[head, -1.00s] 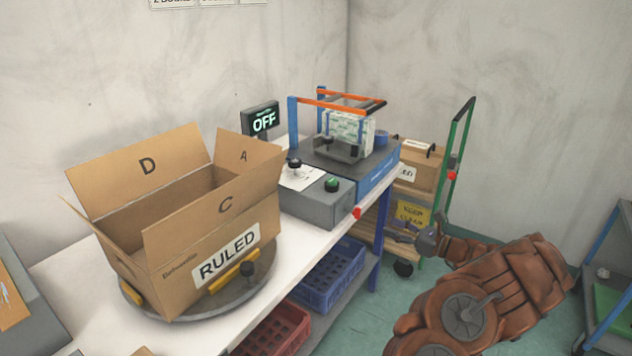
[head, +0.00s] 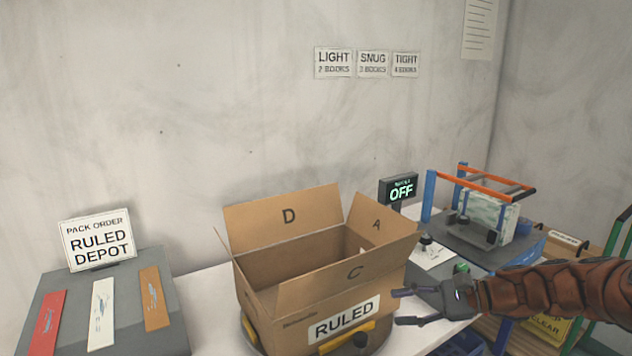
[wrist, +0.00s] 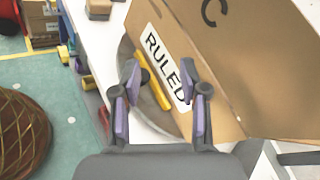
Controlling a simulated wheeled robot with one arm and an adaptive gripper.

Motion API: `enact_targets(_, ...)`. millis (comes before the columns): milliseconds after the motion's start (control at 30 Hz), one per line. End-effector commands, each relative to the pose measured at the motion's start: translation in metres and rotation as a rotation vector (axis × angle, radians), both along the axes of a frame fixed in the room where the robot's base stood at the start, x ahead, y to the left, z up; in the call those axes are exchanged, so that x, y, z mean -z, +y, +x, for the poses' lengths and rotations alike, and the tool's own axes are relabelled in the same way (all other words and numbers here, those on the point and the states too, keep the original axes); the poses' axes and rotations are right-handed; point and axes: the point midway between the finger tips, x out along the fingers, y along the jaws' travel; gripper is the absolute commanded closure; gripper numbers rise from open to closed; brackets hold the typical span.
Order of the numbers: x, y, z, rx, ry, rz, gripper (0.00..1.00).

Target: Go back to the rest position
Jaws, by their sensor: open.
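My gripper (head: 402,306) is open and empty in the head view, at the right of the open cardboard box marked RULED (head: 258,282). In the wrist view my gripper (wrist: 160,78) shows its two purple-padded fingers apart, with the RULED label (wrist: 166,68) of the box beyond them. I cannot tell whether a finger touches the box. My brown arm reaches in from the right edge of the head view. The box stands on a round turntable (wrist: 127,52) with its flaps up.
A grey stand (head: 60,318) with colored strips and a RULED DEPOT sign (head: 98,240) is at the left.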

Motion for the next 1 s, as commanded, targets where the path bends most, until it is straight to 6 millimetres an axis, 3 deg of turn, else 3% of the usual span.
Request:
enact_targets(33, -0.008, 0.017, -0.014, -0.056, -0.024, -0.042, 0.56)
enact_targets(200, -0.014, 0.059, -0.062, -0.233, -0.096, -0.193, 0.56)
enact_targets(467, -0.011, 0.091, -0.139, -0.487, -0.2, -0.426, 0.56)
enact_targets(733, -0.001, 0.087, -0.213, -0.724, -0.294, -0.67, 0.56)
enact_targets(1000, 0.009, 0.053, -0.275, -0.932, -0.362, -0.91, 0.56)
